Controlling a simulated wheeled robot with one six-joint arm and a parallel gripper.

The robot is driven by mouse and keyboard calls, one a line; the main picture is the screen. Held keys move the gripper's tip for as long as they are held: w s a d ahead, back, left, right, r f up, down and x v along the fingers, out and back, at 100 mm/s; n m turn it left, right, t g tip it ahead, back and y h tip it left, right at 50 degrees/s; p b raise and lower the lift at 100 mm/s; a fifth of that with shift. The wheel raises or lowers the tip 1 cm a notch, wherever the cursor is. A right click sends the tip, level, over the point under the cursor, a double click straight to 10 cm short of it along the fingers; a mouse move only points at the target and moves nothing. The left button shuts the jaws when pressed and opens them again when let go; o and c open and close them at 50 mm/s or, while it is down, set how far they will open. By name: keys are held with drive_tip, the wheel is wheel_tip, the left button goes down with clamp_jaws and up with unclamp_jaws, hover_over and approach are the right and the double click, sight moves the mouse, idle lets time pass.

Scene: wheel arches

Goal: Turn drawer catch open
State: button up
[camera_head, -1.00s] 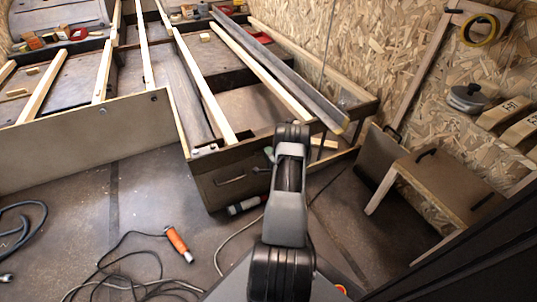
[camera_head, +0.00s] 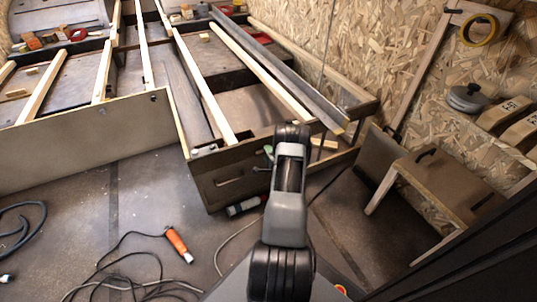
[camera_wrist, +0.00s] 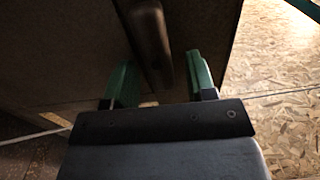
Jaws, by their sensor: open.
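The drawer front (camera_head: 225,178) is a dark wooden panel below the long bed frame, with a metal bar handle (camera_head: 230,181) on its left part. In the wrist view a dark, rounded, elongated piece, which looks like the catch (camera_wrist: 149,36), stands out from the dark panel (camera_wrist: 70,50). My gripper (camera_wrist: 160,64) is open, with one green finger on each side of the lower end of that piece. I cannot tell whether either finger touches it. In the head view my arm hides the catch and most of the gripper; only a bit of green shows beside the arm.
A small wooden stool (camera_head: 445,185) stands to the right, by the chipboard wall (camera_head: 350,50). An orange-handled tool (camera_head: 179,244) with a black cable lies on the floor at left. A dark cylinder (camera_head: 246,206) lies below the drawer.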

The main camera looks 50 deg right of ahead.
drive_tip(key=shift+s, duration=0.1)
drive_tip(key=p+v, duration=0.4)
drive_tip(key=v, duration=0.9)
drive_tip(key=shift+s, duration=0.35)
drive_tip(key=shift+a, duration=0.15)
